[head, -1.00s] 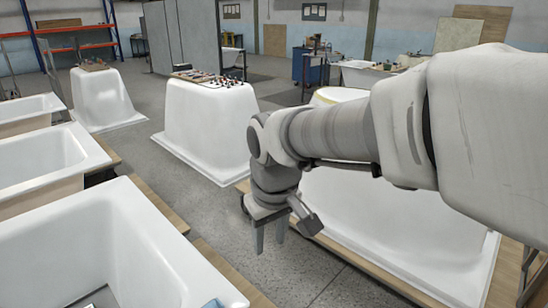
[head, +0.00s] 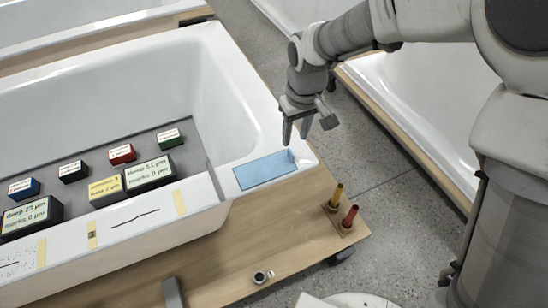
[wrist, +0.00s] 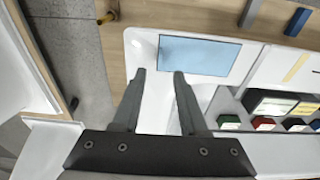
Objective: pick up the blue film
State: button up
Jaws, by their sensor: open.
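The blue film (head: 265,171) is a flat light-blue rectangle lying on the white rim at the right end of the bathtub (head: 240,95). Its right end seems slightly raised in the head view. My gripper (head: 296,138) is open and empty, pointing down just beyond the film's right end. In the wrist view, the film (wrist: 198,55) lies ahead of and to the right of my open gripper (wrist: 159,75). Its whole outline shows there, with no finger touching it visibly. The height of the fingers above the rim is hard to tell.
Labelled blocks, including a green one (head: 170,138) and a large black one (head: 150,173), stand inside the tub. Two handled tools, one yellow (head: 336,196) and one red (head: 349,217), stand on the wooden board (head: 285,235). Another tub (head: 420,110) stands to the right.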

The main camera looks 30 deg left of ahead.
aim_at(291, 152)
jog(key=f, duration=0.2)
jog(key=f+b, duration=0.1)
jog(key=f, duration=0.1)
jog(key=a+f, duration=0.1)
jog(key=f, duration=0.1)
jog(key=shift+w+f, duration=0.4)
grip_shut()
